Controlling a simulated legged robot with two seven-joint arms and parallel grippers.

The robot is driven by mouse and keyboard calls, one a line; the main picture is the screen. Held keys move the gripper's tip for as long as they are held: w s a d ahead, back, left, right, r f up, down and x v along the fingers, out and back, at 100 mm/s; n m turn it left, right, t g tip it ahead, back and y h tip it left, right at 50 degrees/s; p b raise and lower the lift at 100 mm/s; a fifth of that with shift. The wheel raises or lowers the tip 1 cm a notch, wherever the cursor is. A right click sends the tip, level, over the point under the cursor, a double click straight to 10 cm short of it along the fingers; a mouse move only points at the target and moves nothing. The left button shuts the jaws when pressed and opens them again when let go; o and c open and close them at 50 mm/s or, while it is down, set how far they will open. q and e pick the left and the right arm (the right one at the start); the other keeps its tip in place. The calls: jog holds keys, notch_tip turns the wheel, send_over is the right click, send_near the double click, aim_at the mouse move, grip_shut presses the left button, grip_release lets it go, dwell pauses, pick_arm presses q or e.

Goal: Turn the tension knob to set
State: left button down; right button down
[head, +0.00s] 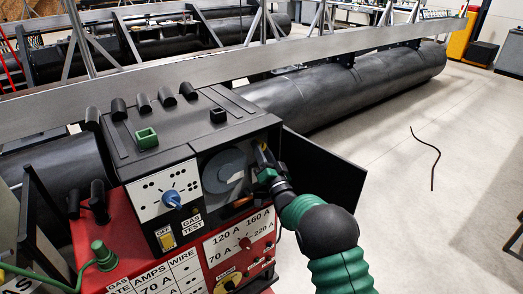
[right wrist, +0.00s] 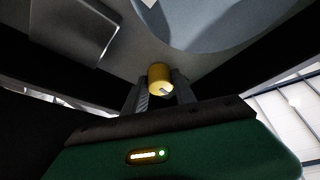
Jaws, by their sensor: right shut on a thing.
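The tension knob is a small yellow cylinder (right wrist: 159,76) with a pale end face and a dark mark on it. In the right wrist view it sits between the two dark fingers of my right gripper (right wrist: 160,88), which is shut on it. In the head view my right gripper (head: 263,168) reaches into the open side compartment of the dark welding machine (head: 165,117), right of the grey wire spool (head: 225,171). There the knob is mostly hidden by the gripper, so its setting cannot be read. My left gripper is not in view.
The open black door (head: 325,172) of the compartment stands close behind my right arm. A blue dial (head: 172,200) and the red panel (head: 130,262) face me. Large black pontoon floats (head: 350,88) lie behind.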

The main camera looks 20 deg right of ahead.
jog(key=n+y+b, duration=0.1)
jog(key=n+b, duration=0.1)
jog(key=b, duration=0.1)
jog(key=shift+f, duration=0.1)
jog(key=c, duration=1)
grip_release()
jog(key=shift+d, duration=0.1)
jog(key=v, duration=1.7)
jog(key=shift+w+d+f, duration=0.1)
jog(key=shift+f, duration=0.1)
